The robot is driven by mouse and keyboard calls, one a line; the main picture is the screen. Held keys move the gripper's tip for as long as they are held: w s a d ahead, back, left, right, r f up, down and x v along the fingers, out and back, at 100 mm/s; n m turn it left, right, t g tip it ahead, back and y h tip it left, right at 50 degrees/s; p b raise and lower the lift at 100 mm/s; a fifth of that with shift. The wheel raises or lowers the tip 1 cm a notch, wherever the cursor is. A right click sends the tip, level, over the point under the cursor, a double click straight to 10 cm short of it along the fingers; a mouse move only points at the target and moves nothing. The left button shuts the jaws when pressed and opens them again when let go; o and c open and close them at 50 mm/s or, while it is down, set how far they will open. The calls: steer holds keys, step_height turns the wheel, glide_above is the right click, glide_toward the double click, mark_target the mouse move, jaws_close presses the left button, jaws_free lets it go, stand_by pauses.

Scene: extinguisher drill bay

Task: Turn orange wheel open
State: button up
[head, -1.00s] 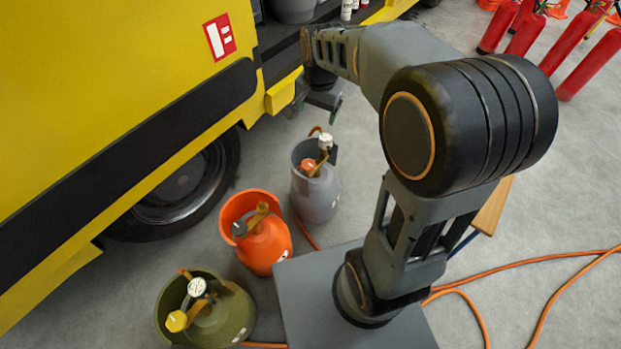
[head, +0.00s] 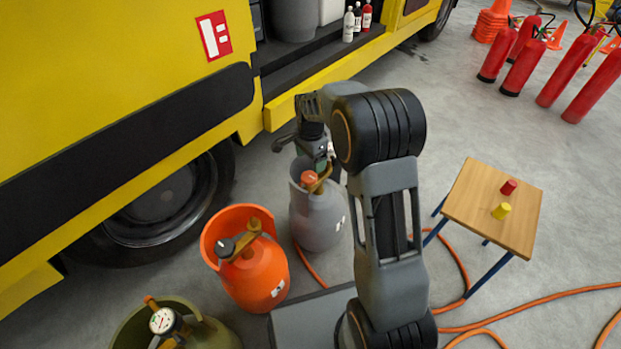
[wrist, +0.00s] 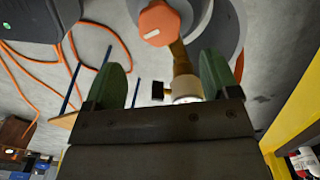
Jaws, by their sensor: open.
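The orange wheel (head: 309,179) sits on the valve of the grey gas cylinder (head: 318,215). In the wrist view the orange wheel (wrist: 160,22) is a faceted knob at the top, beyond my fingertips and roughly between their lines. My gripper (wrist: 163,62) is open, its two green fingers apart with neither touching the wheel. A brass valve stem (wrist: 180,58) and a pale round gauge (wrist: 187,88) show between the fingers. In the head view my gripper (head: 322,150) is at the grey cylinder's top, partly hidden by my arm.
An orange cylinder (head: 255,272) with a dark knob and an olive cylinder (head: 205,335) with a gauge stand nearer. The yellow truck (head: 110,80) is at left. A small wooden table (head: 475,225) holds red and yellow pieces. Orange hose (head: 545,308) crosses the floor.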

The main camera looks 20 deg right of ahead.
mark_target(311, 175)
step_height(311, 175, down, 7)
steer(key=shift+b, duration=1.25)
steer(key=shift+c, duration=0.2)
steer(key=c, duration=0.9)
